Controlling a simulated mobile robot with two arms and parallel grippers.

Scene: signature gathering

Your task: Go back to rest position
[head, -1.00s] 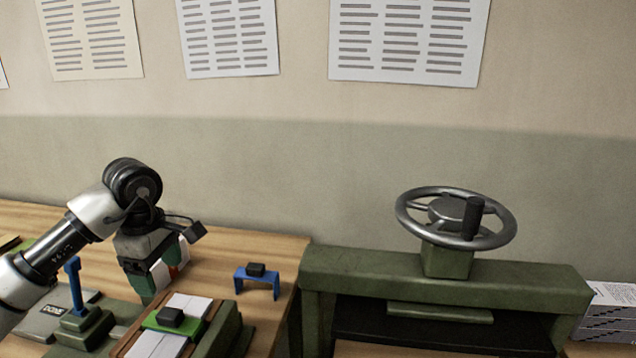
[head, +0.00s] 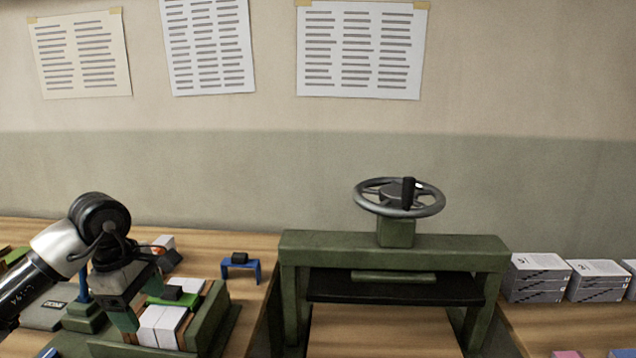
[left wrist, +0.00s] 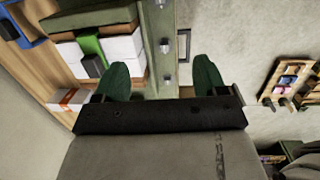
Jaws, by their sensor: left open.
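My left gripper (head: 126,312), with green fingers, hangs at the left of the head view, above the near left part of a green holder (head: 212,322). White paper blocks (head: 160,326) sit in this holder under a green strap (head: 178,298) with a black knob. In the left wrist view the two green fingers (left wrist: 162,78) are apart with nothing between them. The white blocks (left wrist: 122,46) lie beyond the fingers at upper left. My right gripper is in neither view.
A green press (head: 395,242) with a handwheel (head: 400,197) stands right of the holder. A blue stand (head: 241,265) is between them. Bundled paper stacks (head: 538,277) sit on the right table. Space above the tables is clear.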

